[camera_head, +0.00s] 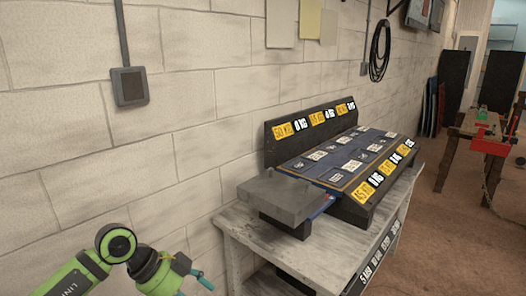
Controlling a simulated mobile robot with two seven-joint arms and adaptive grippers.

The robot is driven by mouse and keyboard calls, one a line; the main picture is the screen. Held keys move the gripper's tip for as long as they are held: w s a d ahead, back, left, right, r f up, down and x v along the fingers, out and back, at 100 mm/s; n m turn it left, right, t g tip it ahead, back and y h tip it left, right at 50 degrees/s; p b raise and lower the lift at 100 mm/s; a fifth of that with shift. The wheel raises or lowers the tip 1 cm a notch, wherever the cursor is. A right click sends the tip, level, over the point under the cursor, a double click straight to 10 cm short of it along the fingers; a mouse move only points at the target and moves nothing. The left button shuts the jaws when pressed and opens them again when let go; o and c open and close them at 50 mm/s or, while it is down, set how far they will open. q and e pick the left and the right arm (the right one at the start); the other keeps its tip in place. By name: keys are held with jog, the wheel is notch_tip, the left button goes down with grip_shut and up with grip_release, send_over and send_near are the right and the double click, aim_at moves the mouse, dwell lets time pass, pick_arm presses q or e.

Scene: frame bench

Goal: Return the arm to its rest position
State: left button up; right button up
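My green and black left arm (125,255) comes in at the bottom left, in front of the block wall. Its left gripper (200,278) shows at the bottom edge as small teal and dark parts, left of the bench. It is too small and cut off to tell whether it is open or shut. No held object can be made out. My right arm and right gripper are out of view.
A grey bench (310,262) against the wall bears a dark rack (262,146) with yellow and white labels and a grey slab (277,192). A wooden trestle (452,150) with a red box (489,146) stands at the far right. Brown floor (440,245) lies open between.

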pick_arm(q)
jog(key=s+d+r+t+h, duration=0.2)
jog(key=d+r+t+h, duration=0.4)
jog(key=d+r+h, duration=0.7)
jog(key=w+a+f+n+t+y, duration=0.2)
jog(key=w+a+n+t+y, duration=0.2)
jog(key=a+n+t+y, duration=1)
jog(key=s+a+f+n+g+y, duration=0.2)
jog(key=s+f+n+g+y, duration=0.15)
jog(key=f, duration=0.45)
jog(key=s+a+f+n+g+y, duration=0.2)
jog(key=a+f+n+g+y, duration=0.15)
jog(key=f, duration=0.35)
jog(key=s+d+f+m+g+h, duration=0.1)
jog(key=s+f+g, duration=0.5)
jog(key=s, duration=0.4)
jog(key=s+d+f+g, duration=0.1)
jog(key=s+f+g, duration=0.4)
jog(key=s+f, duration=0.4)
jog(key=s+f+g, duration=0.1)
jog(key=s+f, duration=0.1)
jog(key=f, duration=0.9)
jog(key=s+f, duration=0.2)
jog(key=f, duration=1)
jog(key=s+a+f+g, duration=0.1)
jog(key=s+a+f, duration=0.2)
jog(key=s+f, duration=0.9)
jog(key=s, duration=0.3)
jog(key=shift+f, duration=0.25)
